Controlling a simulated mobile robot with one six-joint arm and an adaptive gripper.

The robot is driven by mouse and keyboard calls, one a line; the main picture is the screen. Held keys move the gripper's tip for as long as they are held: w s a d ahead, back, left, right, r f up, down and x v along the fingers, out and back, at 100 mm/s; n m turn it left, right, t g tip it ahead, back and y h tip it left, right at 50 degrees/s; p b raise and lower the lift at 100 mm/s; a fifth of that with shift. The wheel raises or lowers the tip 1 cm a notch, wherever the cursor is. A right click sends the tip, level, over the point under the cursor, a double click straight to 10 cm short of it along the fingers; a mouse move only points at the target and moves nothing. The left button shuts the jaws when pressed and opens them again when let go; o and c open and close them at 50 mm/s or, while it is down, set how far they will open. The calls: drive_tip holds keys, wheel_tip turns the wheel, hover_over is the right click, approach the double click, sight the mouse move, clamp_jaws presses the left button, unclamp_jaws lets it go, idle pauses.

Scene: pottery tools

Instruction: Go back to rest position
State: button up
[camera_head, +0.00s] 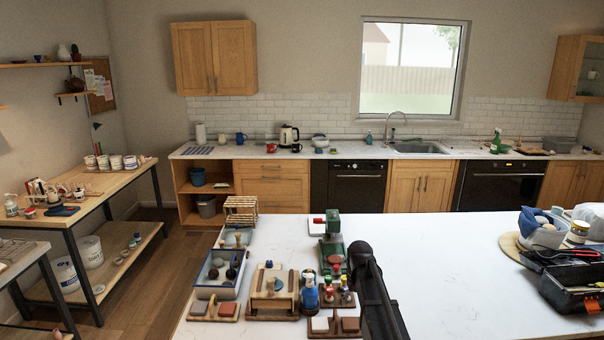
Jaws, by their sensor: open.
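My black arm (377,297) shows at the bottom centre, reaching from the lower edge up over the white table. Its far end is a dark rounded part beside the green tool stand. I cannot make out any gripper fingers there, and nothing held shows.
The white table (452,268) is clear to the right of my arm. Left of it stand a green device (333,238), a blue-grey tray (218,292), a wooden holder (272,308) and a blue bottle (309,292). An open black toolbox (568,291) sits at the right edge.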

drive_tip(key=s+f+b, duration=0.3)
drive_tip(key=s+f, duration=0.1)
drive_tip(key=s, duration=0.7)
drive_tip(key=s+f+m+b, duration=0.1)
drive_tip(key=s+f+b, duration=0.3)
drive_tip(key=s, duration=0.8)
drive_tip(key=shift+s, duration=0.15)
drive_tip(key=c, duration=0.4)
